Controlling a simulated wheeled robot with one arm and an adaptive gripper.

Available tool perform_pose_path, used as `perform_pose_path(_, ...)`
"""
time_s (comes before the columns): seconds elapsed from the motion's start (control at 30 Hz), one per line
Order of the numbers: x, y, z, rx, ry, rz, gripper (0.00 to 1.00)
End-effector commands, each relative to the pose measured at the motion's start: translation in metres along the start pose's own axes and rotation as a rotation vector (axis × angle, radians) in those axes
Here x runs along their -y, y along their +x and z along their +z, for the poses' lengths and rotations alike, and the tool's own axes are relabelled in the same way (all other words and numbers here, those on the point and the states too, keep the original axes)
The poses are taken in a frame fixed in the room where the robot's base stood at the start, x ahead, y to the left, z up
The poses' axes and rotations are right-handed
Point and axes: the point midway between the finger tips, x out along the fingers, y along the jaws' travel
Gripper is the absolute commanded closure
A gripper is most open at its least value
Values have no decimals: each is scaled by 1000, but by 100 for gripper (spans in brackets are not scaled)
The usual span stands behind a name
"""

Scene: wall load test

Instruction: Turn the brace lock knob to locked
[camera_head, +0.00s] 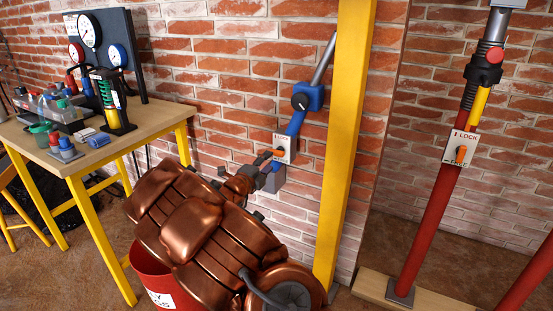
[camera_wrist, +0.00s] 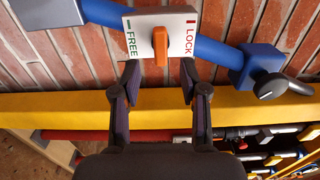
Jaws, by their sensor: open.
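An orange lock knob (camera_wrist: 160,45) sits on a white plate (camera_wrist: 176,20) on a blue brace (camera_wrist: 222,52). The plate reads FREE at left and LOCK at right in the wrist view. The knob's bar stands nearly upright there, between the two words. The same knob shows small in the head view (camera_head: 279,152), partly hard to read. My gripper (camera_wrist: 160,70) is open, with one finger to each side of the knob's lower end and visible gaps between. It holds nothing. In the head view my gripper (camera_head: 267,160) is at the plate's left edge.
A blue clamp with a black knob (camera_head: 300,101) sits higher on the brace. A yellow post (camera_head: 344,140) stands just right. A red prop (camera_head: 430,225) carries a similar LOCK plate (camera_head: 461,149). A table (camera_head: 52,157) with gauges is left; a red bucket (camera_head: 150,272) stands below my arm.

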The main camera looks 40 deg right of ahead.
Motion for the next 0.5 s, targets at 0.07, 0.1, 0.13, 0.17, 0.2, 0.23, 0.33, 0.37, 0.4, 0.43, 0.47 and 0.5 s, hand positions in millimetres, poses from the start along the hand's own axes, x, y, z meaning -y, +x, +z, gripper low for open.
perform_pose_path(0.07, 1, 7, -1, -1, 1, -2, 56)
perform_pose_path(0.1, 1, 10, 0, 0, 1, -3, 56)
perform_pose_path(0.13, 2, 13, 0, 0, 1, -3, 56)
perform_pose_path(0.17, 2, 16, 0, 0, 1, -3, 56)
perform_pose_path(0.2, 1, 20, 0, 1, 0, -3, 56)
perform_pose_path(0.23, 1, 23, 0, 1, 0, -2, 56)
perform_pose_path(0.33, 0, 33, -1, 0, 0, 1, 56)
perform_pose_path(0.37, 0, 36, 0, 0, -1, 1, 56)
perform_pose_path(0.4, 0, 40, 0, 1, -2, 1, 56)
perform_pose_path(0.43, 0, 43, 0, 1, -2, 1, 56)
perform_pose_path(0.47, 0, 46, 0, 2, -2, 1, 56)
perform_pose_path(0.5, 1, 50, 0, 2, -1, 0, 56)
